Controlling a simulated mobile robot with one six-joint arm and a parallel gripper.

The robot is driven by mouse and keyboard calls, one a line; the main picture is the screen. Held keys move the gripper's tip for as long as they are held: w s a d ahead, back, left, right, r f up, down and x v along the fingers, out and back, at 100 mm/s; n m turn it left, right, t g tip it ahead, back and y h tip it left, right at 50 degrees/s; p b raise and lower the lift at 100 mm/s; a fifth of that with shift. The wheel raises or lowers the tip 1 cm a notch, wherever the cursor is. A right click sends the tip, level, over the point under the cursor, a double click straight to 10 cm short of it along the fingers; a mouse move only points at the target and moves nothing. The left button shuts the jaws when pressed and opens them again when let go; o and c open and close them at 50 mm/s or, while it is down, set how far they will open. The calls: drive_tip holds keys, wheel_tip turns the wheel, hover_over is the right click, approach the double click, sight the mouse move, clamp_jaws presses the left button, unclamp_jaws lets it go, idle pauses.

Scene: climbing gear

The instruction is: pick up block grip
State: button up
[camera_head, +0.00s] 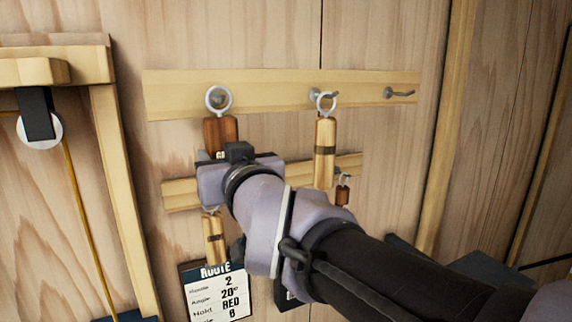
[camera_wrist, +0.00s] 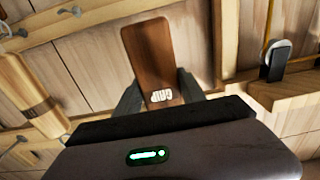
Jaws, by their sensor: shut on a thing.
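The block grip is a dark brown wooden block (camera_head: 221,130) with a pale ring (camera_head: 218,99) at its top, in front of the upper rail. In the wrist view the block (camera_wrist: 152,50) shows white lettering near its lower end. My gripper (camera_wrist: 158,88) is shut on that lettered end, one finger on each side. In the head view my wrist hides the fingers and the block's lower part. I cannot tell whether the ring is still around a hook.
The upper rail (camera_head: 270,88) has a bare hook (camera_head: 400,93) at right. A light wooden block (camera_head: 325,150) hangs close to the right of my wrist. Smaller blocks (camera_head: 215,240) (camera_head: 343,192) hang from the lower rail (camera_head: 180,196). A route card (camera_head: 217,295) is below.

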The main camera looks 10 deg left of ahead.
drive_tip(key=p+v, duration=0.3)
drive_tip(key=v, duration=1.4)
drive_tip(key=shift+s+d+p, duration=0.25)
drive_tip(key=shift+d+p, duration=0.05)
drive_tip(key=shift+p, duration=0.1)
drive_tip(key=shift+f, duration=0.2)
